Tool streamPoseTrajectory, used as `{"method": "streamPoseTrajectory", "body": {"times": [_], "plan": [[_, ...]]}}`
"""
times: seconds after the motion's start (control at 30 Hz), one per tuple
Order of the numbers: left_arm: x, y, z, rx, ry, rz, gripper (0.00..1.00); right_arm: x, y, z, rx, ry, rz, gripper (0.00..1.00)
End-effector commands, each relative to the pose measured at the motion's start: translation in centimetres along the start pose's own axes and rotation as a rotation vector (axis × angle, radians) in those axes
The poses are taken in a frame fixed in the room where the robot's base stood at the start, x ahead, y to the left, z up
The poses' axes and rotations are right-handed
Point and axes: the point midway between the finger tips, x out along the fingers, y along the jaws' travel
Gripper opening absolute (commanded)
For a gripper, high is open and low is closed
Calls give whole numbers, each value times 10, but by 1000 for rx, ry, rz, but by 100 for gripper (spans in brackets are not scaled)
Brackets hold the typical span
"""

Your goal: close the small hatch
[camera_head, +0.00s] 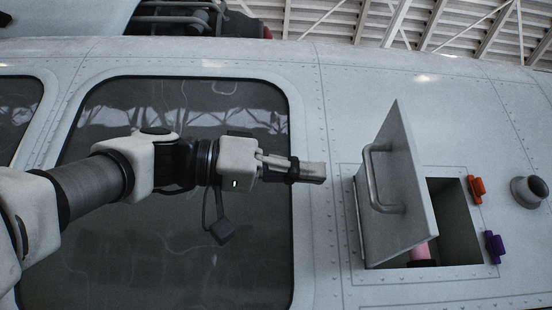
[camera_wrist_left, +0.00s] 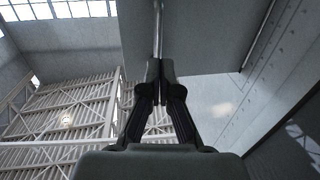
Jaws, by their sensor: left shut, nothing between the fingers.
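The small hatch (camera_head: 407,175) is a grey panel standing open from the helicopter's side, with a bent bar handle (camera_head: 385,180) on its face. Beside it is the rectangular opening (camera_head: 458,215), with a pink object (camera_head: 421,252) partly hidden behind the panel's lower edge. My left gripper (camera_head: 318,171) is shut and empty, to the left of the handle and apart from it in the head view. In the left wrist view its closed fingertips (camera_wrist_left: 160,70) point toward the hatch panel (camera_wrist_left: 205,40), which fills the upper middle. My right gripper is out of view.
An orange latch (camera_head: 476,189) and a purple latch (camera_head: 494,247) sit right of the opening. A round grey fitting (camera_head: 530,191) sticks out farther right. A large dark window (camera_head: 200,240) lies behind my left arm. Hangar roof beams (camera_wrist_left: 65,105) show in the left wrist view.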

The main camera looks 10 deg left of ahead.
Motion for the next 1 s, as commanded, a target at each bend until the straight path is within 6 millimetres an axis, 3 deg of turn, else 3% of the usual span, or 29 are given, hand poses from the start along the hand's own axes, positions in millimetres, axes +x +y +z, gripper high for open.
{"method": "streamPoseTrajectory", "body": {"times": [0.1, 0.3, 0.77, 1.0], "plan": [[27, 0, -4, -2, -3, 1, 0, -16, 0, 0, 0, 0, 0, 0], [56, 0, -4, -2, -2, 0, 0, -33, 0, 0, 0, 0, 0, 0], [62, 0, 1, 0, -1, -3, 0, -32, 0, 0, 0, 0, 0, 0], [64, -1, 7, 0, -18, -76, 0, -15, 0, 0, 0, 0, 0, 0]]}}
